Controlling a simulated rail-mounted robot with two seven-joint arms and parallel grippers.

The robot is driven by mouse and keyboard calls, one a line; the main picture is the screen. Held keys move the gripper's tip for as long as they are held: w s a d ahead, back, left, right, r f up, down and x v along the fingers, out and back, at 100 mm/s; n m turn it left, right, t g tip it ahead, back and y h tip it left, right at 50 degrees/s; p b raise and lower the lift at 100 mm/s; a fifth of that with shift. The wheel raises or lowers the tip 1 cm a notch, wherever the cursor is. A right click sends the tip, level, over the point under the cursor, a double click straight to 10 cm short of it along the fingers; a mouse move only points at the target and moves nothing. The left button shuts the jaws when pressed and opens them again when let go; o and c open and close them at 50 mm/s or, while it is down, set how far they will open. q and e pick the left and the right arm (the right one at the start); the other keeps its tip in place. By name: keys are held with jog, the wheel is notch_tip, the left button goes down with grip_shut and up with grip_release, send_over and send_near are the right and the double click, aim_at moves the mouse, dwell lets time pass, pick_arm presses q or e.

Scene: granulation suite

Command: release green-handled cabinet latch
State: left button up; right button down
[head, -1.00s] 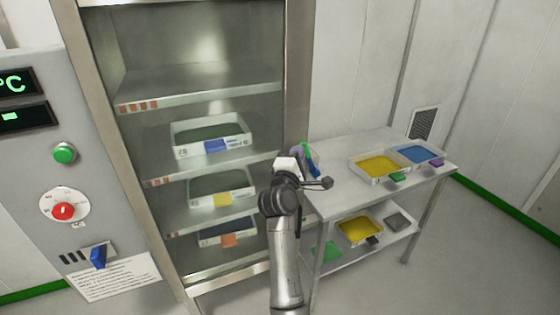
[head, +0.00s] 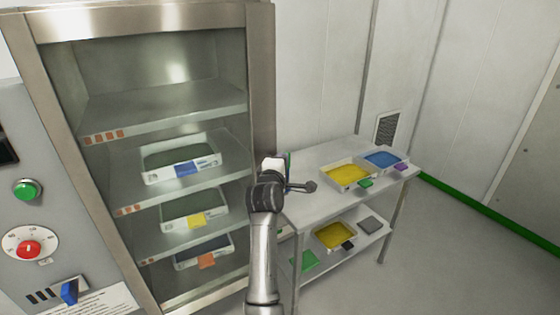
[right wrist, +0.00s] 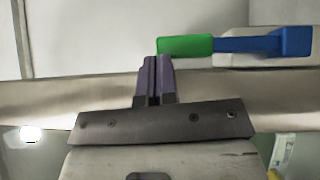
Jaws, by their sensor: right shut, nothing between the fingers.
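The latch's green handle (right wrist: 185,46) shows in the right wrist view, with a blue lever (right wrist: 250,44) running right from it to a pale mount. The handle lies level. My right gripper (right wrist: 154,58) has purple fingers, shut and empty, with the tips at the handle's left end, near its lower edge. I cannot tell whether they touch it. In the head view my right wrist hides most of the gripper and latch; only a thin coloured sliver shows beside it. The cabinet (head: 262,80) has a glass front that looks closed. My left gripper is not in view.
Inside the cabinet, shelves hold trays with a blue tag (head: 186,169), a yellow tag (head: 196,221) and an orange tag (head: 207,260). A steel cart (head: 315,160) with yellow and blue trays stands close right of my arm. A control panel (head: 28,218) is at left. Floor at right is clear.

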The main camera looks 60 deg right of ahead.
dwell(0.3)
jog(key=w+a+b+v, duration=0.1)
jog(key=w+b+v, duration=0.1)
jog(key=b+v, duration=0.5)
jog(key=shift+w+r+v, duration=0.35)
jog(key=shift+v, duration=2.45)
jog(key=shift+a, duration=0.1)
